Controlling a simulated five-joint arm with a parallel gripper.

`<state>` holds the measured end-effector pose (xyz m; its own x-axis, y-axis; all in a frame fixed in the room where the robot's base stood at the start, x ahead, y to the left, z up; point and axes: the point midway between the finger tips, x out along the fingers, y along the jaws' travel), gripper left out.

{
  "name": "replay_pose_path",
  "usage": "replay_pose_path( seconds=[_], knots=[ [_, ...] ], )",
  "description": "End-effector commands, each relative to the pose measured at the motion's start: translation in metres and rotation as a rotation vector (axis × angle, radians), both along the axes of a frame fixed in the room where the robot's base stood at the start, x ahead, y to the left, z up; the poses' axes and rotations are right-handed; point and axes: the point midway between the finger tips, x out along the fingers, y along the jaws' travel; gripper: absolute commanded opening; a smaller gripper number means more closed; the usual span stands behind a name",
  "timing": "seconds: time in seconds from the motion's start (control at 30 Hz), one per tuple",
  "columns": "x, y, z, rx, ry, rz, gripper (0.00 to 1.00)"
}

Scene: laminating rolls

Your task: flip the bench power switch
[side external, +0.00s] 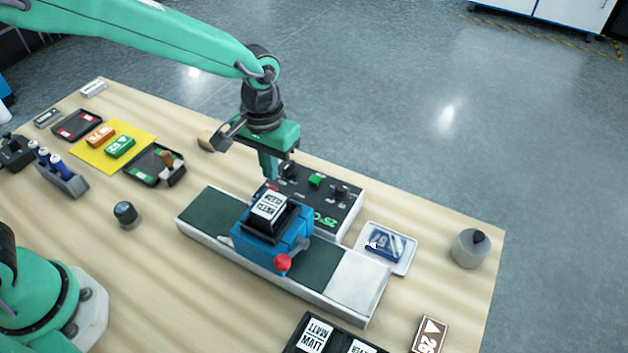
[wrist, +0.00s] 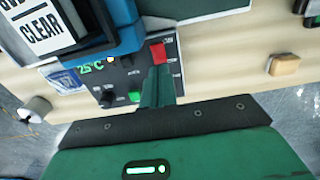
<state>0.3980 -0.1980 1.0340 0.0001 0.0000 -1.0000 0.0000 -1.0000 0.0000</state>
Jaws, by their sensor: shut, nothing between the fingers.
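The control box (side external: 345,213) is a dark panel with knobs, a green button (side external: 315,180) and a green 25°C readout. A small red switch (side external: 272,187) sits at its left end; I take it as the power switch. In the wrist view the red switch (wrist: 158,52) shows just beyond my fingertips. My gripper (side external: 269,174) is shut and empty, pointing down over the left end of the box. In the wrist view its fingers (wrist: 160,72) are together and overlap the panel beside the switch. I cannot tell whether they touch it.
A blue laminating unit (side external: 300,240) with a CLEAR block stands on a long base (side external: 345,275) close in front of the box. A clear tray (side external: 405,262) with a blue piece lies right of it. A grey weight (side external: 470,248) stands at the right edge.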

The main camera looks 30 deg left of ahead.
Motion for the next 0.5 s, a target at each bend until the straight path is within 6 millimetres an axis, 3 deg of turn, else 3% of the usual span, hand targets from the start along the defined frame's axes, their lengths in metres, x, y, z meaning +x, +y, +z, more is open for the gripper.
replay_pose_path(
  seconds=[0.5],
  knots=[
    [0.0,0.0,0.029,0.0,-0.001,0.0,0.0]
  ],
)
